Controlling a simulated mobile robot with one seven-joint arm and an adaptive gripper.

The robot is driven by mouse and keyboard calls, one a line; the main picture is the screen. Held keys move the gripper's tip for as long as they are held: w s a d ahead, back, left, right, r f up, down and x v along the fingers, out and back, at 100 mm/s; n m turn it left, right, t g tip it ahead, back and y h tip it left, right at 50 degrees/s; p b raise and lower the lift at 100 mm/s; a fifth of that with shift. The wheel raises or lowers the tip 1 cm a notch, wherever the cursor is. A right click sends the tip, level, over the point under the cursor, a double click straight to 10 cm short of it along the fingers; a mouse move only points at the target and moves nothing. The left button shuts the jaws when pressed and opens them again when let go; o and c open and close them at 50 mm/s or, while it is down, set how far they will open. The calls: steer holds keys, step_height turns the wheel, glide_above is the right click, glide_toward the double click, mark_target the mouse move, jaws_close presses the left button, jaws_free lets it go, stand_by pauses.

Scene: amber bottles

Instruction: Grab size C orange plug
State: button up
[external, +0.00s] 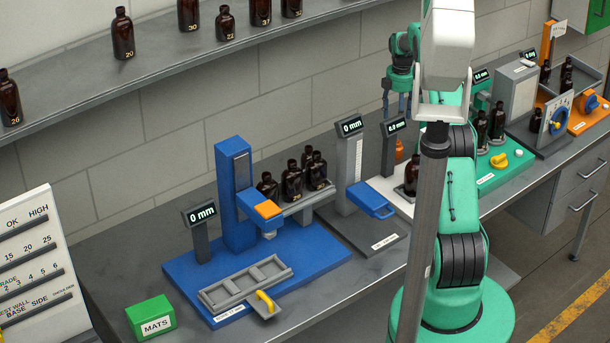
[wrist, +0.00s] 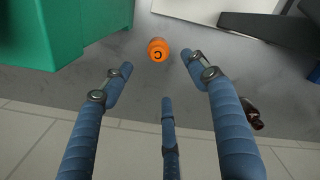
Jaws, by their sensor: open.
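The orange plug (wrist: 158,50) shows a dark letter C on its end in the wrist view. It appears against the grey surface, just ahead of my fingertips. My gripper (wrist: 160,78) is open, with its blue fingers spread apart and nothing between them. In the external view my gripper (external: 394,104) points down above an orange plug-like piece (external: 399,150), with a visible gap between them. The lower part of that piece is close to a dark bottle (external: 412,175).
A display post (external: 392,150) stands close by on the left of the plug, and my arm passes in front on the right. A green block (wrist: 50,30) and a white surface (wrist: 190,10) border the plug in the wrist view.

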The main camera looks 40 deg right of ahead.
steer(key=shift+f, duration=0.15)
steer(key=shift+f, duration=4.2)
steer(key=shift+f, duration=0.15)
steer(key=shift+d+f+p, duration=0.2)
steer(key=shift+f+p, duration=0.15)
steer(key=shift+f, duration=2.1)
steer(key=c, duration=1.3)
